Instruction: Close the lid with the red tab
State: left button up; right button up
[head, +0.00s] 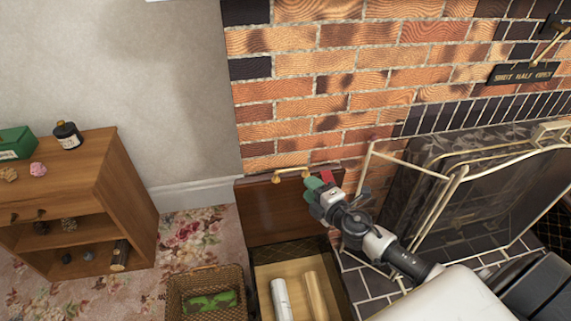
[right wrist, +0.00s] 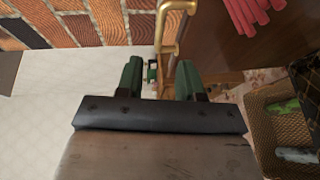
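The open wooden lid (head: 285,215) stands upright at the back of a box (head: 262,290). A brass handle (head: 291,172) runs along its top edge, and the red tab (head: 327,178) hangs at its upper right. My right gripper (head: 314,188) is at the lid's upper right, close to the handle and tab. In the right wrist view its green fingers (right wrist: 158,80) are apart, with the brass handle (right wrist: 168,35) just beyond them. The red tab (right wrist: 247,12) is to the right of the fingers there. Contact with the lid is unclear. My left gripper is not in view.
The box holds a white roll (head: 281,300) and a wooden log (head: 315,296). A wicker basket (head: 178,288) with green items stands left of it. A gold-framed fire screen (head: 462,190) stands to the right, and a wooden shelf (head: 90,190) at the left.

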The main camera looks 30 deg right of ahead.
aim_at(291, 171)
jog(key=w, duration=0.3)
jog(key=w+a, duration=0.1)
jog(key=w, duration=0.1)
jog(key=w+f, duration=0.1)
jog(key=w, duration=0.2)
jog(key=shift+w+a, duration=0.15)
jog(key=shift+w, duration=0.2)
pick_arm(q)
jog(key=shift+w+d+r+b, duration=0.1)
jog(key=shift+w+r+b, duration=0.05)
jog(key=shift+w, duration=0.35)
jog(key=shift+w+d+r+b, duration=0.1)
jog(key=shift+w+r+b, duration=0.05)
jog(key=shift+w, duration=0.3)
pick_arm(e)
jog(key=shift+w+a, duration=0.1)
jog(key=shift+w, duration=0.55)
grip_shut()
